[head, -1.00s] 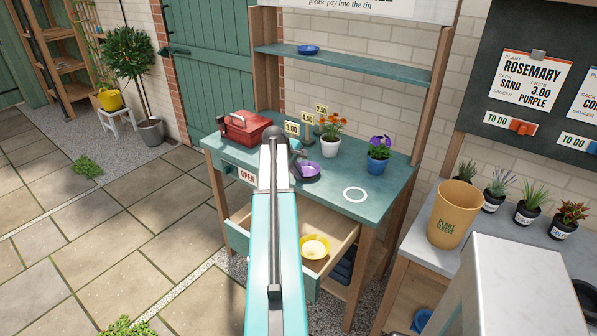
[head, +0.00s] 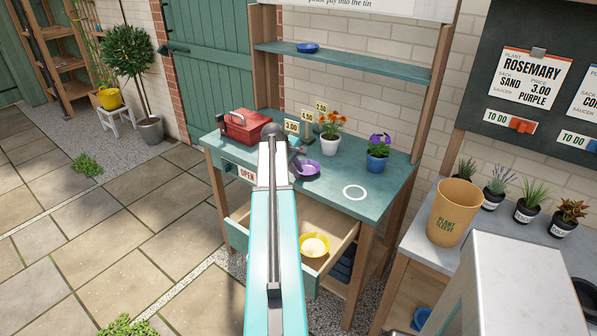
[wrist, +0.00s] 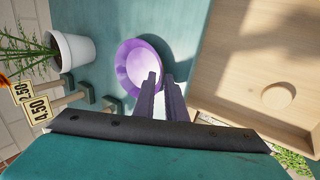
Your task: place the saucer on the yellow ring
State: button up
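A purple saucer (head: 310,167) lies on the green bench top. It also shows in the wrist view (wrist: 136,62). My gripper (head: 303,154) is over the bench, right beside this saucer. In the wrist view its two dark fingers (wrist: 161,80) stand a little apart at the saucer's near rim; I see nothing clamped between them. A pale, whitish ring (head: 355,184) is marked on the bench to the right and is bare. No clearly yellow ring shows. A yellow saucer (head: 314,238) sits in the open drawer (head: 335,222). A blue saucer (head: 308,47) is on the shelf.
A white pot with orange flowers (head: 329,143), a blue pot with purple flowers (head: 377,162), price signs (head: 306,125) and a red toolbox (head: 243,127) stand on the bench. A tan plant sleeve container (head: 452,212) is on the right table.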

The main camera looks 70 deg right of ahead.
jog(key=b+v, duration=0.2)
jog(key=v, duration=0.9)
jog(key=shift+r, duration=0.2)
dwell(0.6)
